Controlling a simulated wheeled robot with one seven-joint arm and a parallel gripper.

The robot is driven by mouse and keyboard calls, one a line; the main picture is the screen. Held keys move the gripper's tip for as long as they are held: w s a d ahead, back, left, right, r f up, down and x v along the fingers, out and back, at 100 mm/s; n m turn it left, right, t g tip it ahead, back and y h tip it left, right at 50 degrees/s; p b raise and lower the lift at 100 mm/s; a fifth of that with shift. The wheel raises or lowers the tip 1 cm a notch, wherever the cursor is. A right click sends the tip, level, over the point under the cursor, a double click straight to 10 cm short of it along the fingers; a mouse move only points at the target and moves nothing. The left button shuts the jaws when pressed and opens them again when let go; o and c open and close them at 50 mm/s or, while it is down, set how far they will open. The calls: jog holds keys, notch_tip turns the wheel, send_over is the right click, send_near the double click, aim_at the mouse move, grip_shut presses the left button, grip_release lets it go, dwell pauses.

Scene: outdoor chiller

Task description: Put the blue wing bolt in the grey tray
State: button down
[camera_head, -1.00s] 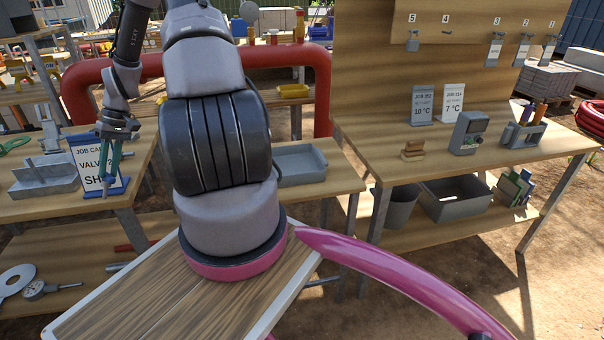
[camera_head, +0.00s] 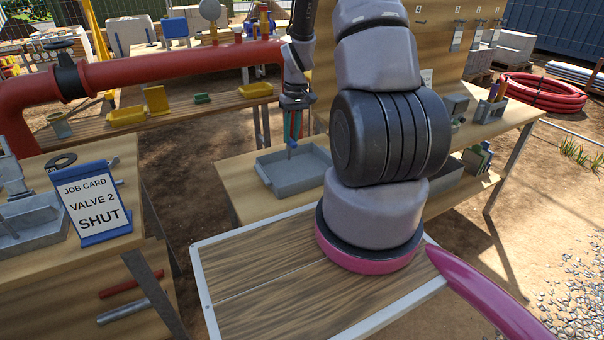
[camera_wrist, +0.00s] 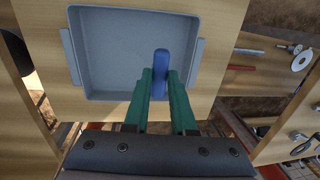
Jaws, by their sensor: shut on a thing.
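The blue wing bolt (camera_wrist: 161,62) is between the fingertips of my gripper (camera_wrist: 160,76), which is shut on it. In the head view my gripper (camera_head: 292,146) hangs tips down over the grey tray (camera_head: 285,187), with a small bit of blue at its tips. The grey tray (camera_wrist: 87,20) also shows in the wrist view, behind the bolt, with a handle at each side. The part of its floor that shows is bare. The bolt appears above the tray's floor; the exact height is hard to tell.
The tray stands on a wooden table (camera_head: 243,210). A job card reading "VALVE 2 SHUT" (camera_head: 93,203) stands on the left bench. A thick red pipe (camera_head: 150,75) runs behind.

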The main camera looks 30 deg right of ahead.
jog(key=shift+h, duration=0.7)
jog(key=d+f, duration=0.1)
jog(key=f, duration=0.1)
jog(key=d+f, duration=0.1)
jog(key=f, duration=0.2)
jog(key=d+f, duration=0.1)
jog(key=f, duration=0.2)
jog(key=shift+s, duration=0.25)
jog(key=shift+f, duration=0.2)
jog(key=c, duration=0.7)
grip_release()
jog(key=shift+c, duration=0.2)
jog(key=shift+r, duration=0.1)
